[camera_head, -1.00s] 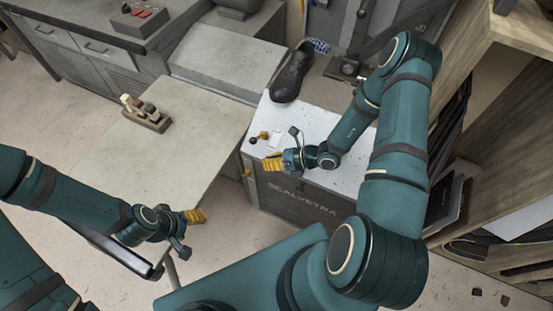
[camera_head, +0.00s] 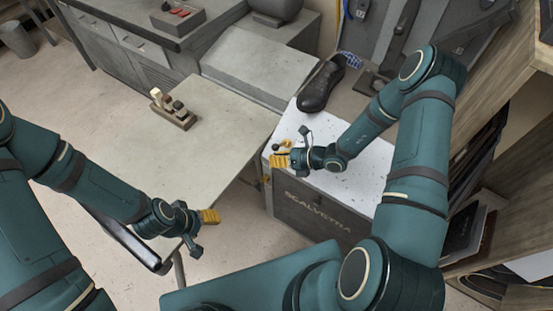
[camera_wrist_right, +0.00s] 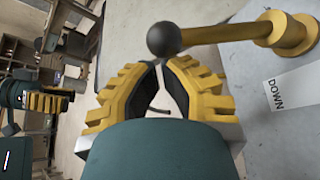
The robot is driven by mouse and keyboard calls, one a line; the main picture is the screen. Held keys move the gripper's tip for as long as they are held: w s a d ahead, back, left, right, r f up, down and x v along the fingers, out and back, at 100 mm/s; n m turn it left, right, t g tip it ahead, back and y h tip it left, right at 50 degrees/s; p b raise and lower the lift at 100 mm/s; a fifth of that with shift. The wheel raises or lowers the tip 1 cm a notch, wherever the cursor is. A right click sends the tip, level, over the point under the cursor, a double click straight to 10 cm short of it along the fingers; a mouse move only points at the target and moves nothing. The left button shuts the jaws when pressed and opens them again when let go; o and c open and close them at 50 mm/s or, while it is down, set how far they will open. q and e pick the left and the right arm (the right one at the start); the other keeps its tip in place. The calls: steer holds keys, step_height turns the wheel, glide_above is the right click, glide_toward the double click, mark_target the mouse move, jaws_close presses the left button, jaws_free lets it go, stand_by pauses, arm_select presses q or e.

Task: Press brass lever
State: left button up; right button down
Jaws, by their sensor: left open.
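The brass lever (camera_wrist_right: 235,32) has a black ball knob (camera_wrist_right: 163,39) at its left end and a thick brass post at its right in the right wrist view. In the head view the lever (camera_head: 287,144) is small, at the left edge of the white machine top. My right gripper (camera_head: 281,160) is just in front of the knob and looks apart from it. In the wrist view its fingers (camera_wrist_right: 163,65) are close together with a narrow gap, empty, below the knob. My left gripper (camera_head: 209,217) is open and empty, low over the floor, far from the lever.
A "DOWN" label (camera_wrist_right: 285,92) lies beside the lever post. A black shoe (camera_head: 321,84) stands at the back of the machine top. Wooden shelves (camera_head: 505,130) stand at the right.

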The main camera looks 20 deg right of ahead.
arm_select(q)
steer(key=shift+r, duration=0.1)
arm_select(e)
steer(key=shift+r, duration=0.1)
arm_select(q)
steer(key=shift+d+r, duration=0.15)
arm_select(e)
steer(key=shift+d+r+m+y, duration=0.1)
steer(key=shift+r+m+y, duration=0.05)
steer(key=shift+m+y, duration=0.15)
